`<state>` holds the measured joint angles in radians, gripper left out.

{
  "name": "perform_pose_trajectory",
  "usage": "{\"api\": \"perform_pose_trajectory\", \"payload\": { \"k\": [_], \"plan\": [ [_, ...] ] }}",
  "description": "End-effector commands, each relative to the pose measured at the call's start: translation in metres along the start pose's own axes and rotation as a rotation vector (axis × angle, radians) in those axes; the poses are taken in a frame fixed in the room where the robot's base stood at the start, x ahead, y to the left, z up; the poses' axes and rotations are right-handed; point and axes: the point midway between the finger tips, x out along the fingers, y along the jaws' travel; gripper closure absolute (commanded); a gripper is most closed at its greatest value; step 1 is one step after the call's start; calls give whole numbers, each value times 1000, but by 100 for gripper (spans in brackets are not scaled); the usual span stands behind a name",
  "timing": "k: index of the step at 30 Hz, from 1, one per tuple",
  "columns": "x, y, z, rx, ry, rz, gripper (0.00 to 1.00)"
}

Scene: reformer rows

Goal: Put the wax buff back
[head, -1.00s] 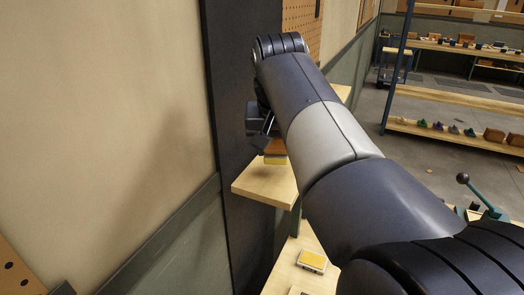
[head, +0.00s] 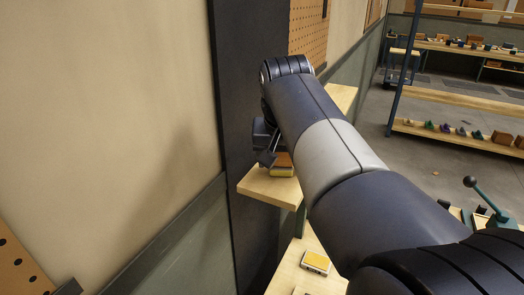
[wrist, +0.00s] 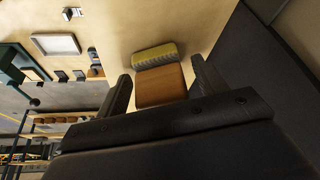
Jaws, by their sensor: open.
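The wax buff, a block with an orange-brown top and a yellow base (head: 282,171), sits on a small pale wooden shelf (head: 262,188) against the dark wall post in the head view. In the wrist view the buff's brown body (wrist: 160,86) lies between my two fingers, its yellow ribbed side beyond it. My gripper (wrist: 160,82) is open, with a finger on either side of the buff and visible gaps. In the head view my gripper (head: 267,150) is at the buff, partly hidden by my arm.
A pegboard (head: 308,35) hangs on the wall close behind my arm. Shelves (head: 450,140) with small items stand far right.

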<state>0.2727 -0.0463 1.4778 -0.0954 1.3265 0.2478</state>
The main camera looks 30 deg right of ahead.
Motion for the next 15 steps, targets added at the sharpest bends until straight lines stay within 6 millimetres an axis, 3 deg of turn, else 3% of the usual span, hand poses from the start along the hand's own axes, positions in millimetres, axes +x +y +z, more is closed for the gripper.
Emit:
{"api": "perform_pose_trajectory", "payload": {
  "k": [8, 15],
  "plan": [
    [-7, 0, -2, 0, 2, -1, 33],
    [-52, 0, -2, 0, 7, -2, 33]
  ]
}}
